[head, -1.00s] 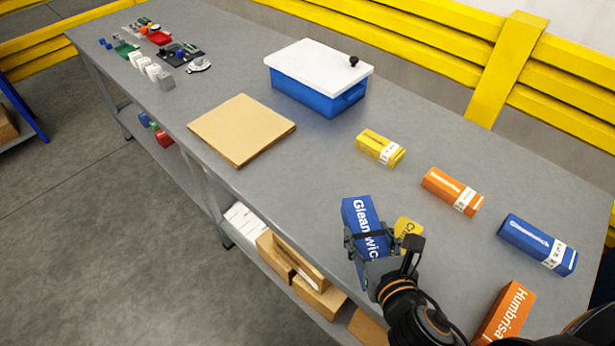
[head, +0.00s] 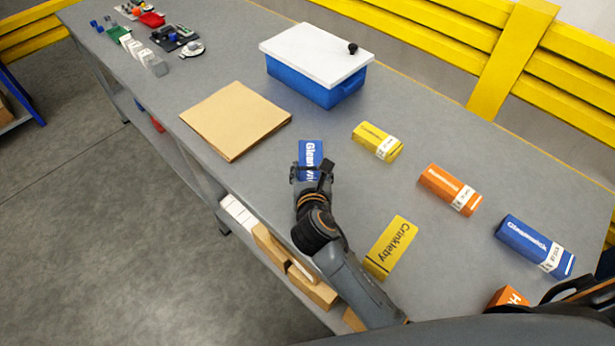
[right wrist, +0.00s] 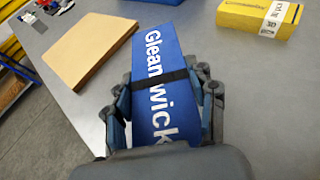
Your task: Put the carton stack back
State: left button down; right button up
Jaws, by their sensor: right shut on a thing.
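My right gripper (head: 313,174) is shut on a blue carton stack (head: 311,151) with white lettering, its fingers on both long sides. In the right wrist view the gripper (right wrist: 165,92) grips the blue stack (right wrist: 158,60), and a dark band crosses it. The stack is just right of the tan board (head: 236,117), apart from it in the head view. I cannot tell whether it touches the table. A yellow carton stack (head: 392,246) lies near the table's front, right of my right arm. An orange one (head: 508,297) is partly hidden at lower right. My left gripper is not in view.
Yellow (head: 377,141), orange (head: 449,189) and blue (head: 535,246) boxes with white labels lie in a row to the right. A blue bin (head: 312,84) with a white lid stands behind. Small parts (head: 178,37) are at the far left.

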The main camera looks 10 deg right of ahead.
aim_at(307, 178)
jog(key=shift+w+a+f, duration=0.2)
jog(key=shift+w+f, duration=0.25)
jog(key=shift+f, duration=0.1)
jog(key=shift+w+a+f, duration=0.1)
jog(key=shift+w+f, duration=0.05)
jog(key=shift+f, duration=0.8)
jog(key=shift+w+f, duration=0.1)
jog(key=shift+f, duration=0.8)
jog(key=shift+f, duration=0.15)
jog(key=o, duration=1.4)
jog(key=v, duration=1.2)
jog(key=shift+b, duration=0.35)
